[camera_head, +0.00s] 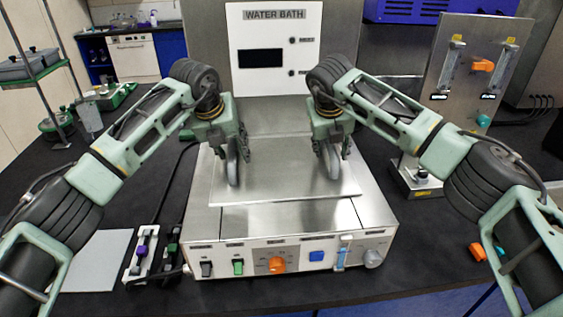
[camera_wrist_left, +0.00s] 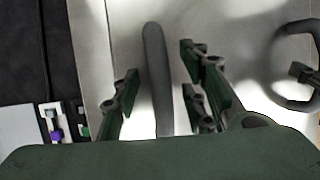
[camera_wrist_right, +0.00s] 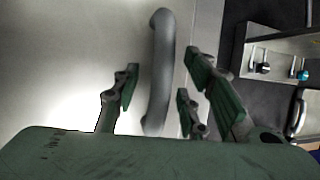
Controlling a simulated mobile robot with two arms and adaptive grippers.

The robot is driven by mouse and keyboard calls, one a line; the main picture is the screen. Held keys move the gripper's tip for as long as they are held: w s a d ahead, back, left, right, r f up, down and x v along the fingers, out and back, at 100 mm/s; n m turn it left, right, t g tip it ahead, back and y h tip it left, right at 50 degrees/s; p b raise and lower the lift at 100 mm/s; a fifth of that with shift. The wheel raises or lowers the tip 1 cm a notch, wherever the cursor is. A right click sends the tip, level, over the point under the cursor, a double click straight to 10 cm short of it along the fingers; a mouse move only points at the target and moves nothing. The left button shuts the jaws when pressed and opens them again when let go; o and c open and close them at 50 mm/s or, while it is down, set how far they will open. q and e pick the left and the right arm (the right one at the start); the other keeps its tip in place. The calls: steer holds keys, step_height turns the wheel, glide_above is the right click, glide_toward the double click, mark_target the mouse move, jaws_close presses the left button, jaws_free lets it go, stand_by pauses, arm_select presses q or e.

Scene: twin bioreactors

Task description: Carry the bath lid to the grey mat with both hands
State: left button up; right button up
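The bath lid (camera_head: 285,187) is a flat steel plate on top of the water bath (camera_head: 290,219). It has a grey upright handle at each side, the left handle (camera_head: 232,168) and the right handle (camera_head: 334,163). My left gripper (camera_head: 236,160) is open, with its fingers on either side of the left handle (camera_wrist_left: 157,80) and gaps between. My right gripper (camera_head: 331,157) is open, with its fingers on either side of the right handle (camera_wrist_right: 158,75), also apart from it. The grey mat (camera_head: 100,262) lies flat and bare on the dark bench, left of the bath.
Small clamp-like devices (camera_head: 142,252) stand between the mat and the bath. A steel panel with flow tubes (camera_head: 466,80) stands at the right. A green-framed rack (camera_head: 45,75) is at the far left. The bath's control panel (camera_head: 277,64) rises behind the lid.

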arm_select(q)
jaws_close()
arm_select(e)
jaws_close()
arm_select(q)
steer(key=shift+r, duration=0.15)
arm_select(e)
steer(key=shift+r, duration=0.15)
